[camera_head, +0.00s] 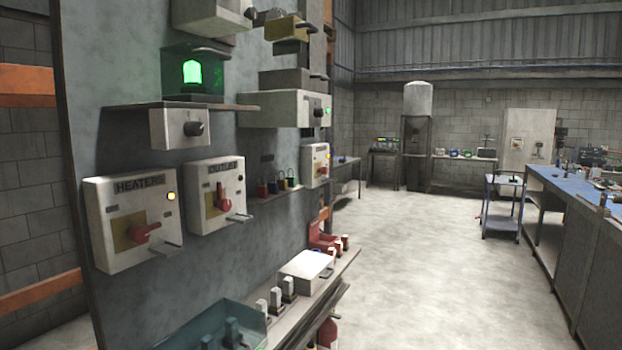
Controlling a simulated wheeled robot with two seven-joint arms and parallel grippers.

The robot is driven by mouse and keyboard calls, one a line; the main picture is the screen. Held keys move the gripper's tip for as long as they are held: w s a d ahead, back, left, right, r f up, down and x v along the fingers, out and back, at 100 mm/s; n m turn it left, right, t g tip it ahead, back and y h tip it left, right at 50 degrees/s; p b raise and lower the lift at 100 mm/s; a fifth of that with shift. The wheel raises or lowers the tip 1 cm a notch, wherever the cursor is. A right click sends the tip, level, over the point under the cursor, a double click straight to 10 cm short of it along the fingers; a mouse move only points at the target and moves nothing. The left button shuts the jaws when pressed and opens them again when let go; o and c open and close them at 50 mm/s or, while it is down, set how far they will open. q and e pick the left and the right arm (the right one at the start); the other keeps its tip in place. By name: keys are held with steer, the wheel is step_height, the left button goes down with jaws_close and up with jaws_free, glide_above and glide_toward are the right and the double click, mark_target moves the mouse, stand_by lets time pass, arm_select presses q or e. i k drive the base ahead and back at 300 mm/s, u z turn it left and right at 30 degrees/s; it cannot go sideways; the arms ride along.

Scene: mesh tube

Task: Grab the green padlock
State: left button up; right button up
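Several small padlocks stand in a row on a narrow shelf (268,197) fixed to the grey panel, right of the box marked OUTLET (217,195). The green padlock (293,181) appears to be at the right end of the row, beside a yellow one (283,184). A blue padlock (273,187) and a red one (262,190) stand to the left. They are small, so their exact colours and edges are hard to tell. Neither of my grippers is in view.
A box marked HEATERS (130,222) with a red handle juts from the panel at left. Below, a ledge (318,293) holds a white box (306,270) and several white-topped parts. Open floor (420,260) lies right, before a blue-topped bench (580,187) and a cart (503,183).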

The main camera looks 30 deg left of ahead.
mark_target(290, 180)
steer(key=u, duration=0.1)
steer(key=i, duration=2)
steer(key=u, duration=1.45)
steer(key=i, duration=1.15)
steer(key=u, duration=1.2)
steer(key=i, duration=0.2)
steer(key=u, duration=0.2)
